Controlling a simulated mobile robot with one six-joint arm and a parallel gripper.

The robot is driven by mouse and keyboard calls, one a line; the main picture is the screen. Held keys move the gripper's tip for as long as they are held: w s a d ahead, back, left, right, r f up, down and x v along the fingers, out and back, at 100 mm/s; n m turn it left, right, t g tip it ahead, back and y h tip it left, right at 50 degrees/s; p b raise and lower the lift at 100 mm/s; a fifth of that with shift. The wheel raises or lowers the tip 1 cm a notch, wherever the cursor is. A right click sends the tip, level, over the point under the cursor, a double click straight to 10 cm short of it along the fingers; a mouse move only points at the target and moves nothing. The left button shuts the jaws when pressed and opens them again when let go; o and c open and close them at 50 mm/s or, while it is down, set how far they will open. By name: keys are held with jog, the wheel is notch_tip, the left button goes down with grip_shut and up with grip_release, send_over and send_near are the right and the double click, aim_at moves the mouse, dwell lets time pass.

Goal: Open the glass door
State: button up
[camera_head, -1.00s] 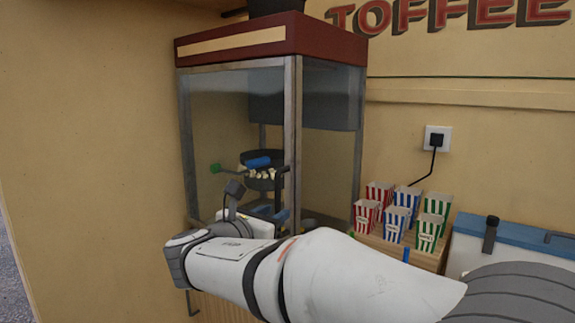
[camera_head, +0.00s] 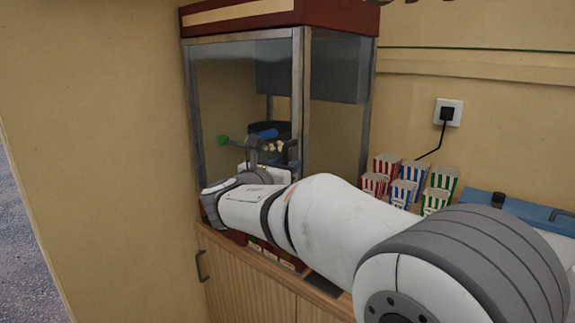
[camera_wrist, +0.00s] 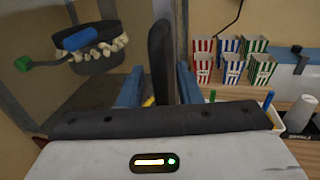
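The glass door (camera_head: 228,98) is the metal-framed front panel of a red-topped popcorn machine (camera_head: 268,14). It looks shut in the head view. Its dark upright handle (camera_wrist: 160,55) stands in the middle of the wrist view; in the head view, my arm hides the handle's lower part. My gripper (camera_wrist: 160,85) is at the door front, with a blue finger on each side of the handle. Small gaps show between the fingers and the handle, so it looks open around it. Contact deeper down is hidden.
A black kettle (camera_wrist: 95,62) with popcorn and a green knob shows behind the glass. Striped popcorn boxes (camera_head: 405,190) stand right of the machine, beside a blue-lidded cooler (camera_head: 520,208). A wooden cabinet (camera_head: 245,285) is below. A plain wall (camera_head: 100,130) borders the left.

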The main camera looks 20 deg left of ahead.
jog(key=shift+c, duration=0.4)
grip_shut()
jog(key=shift+s+h, duration=0.1)
jog(key=shift+h, duration=0.2)
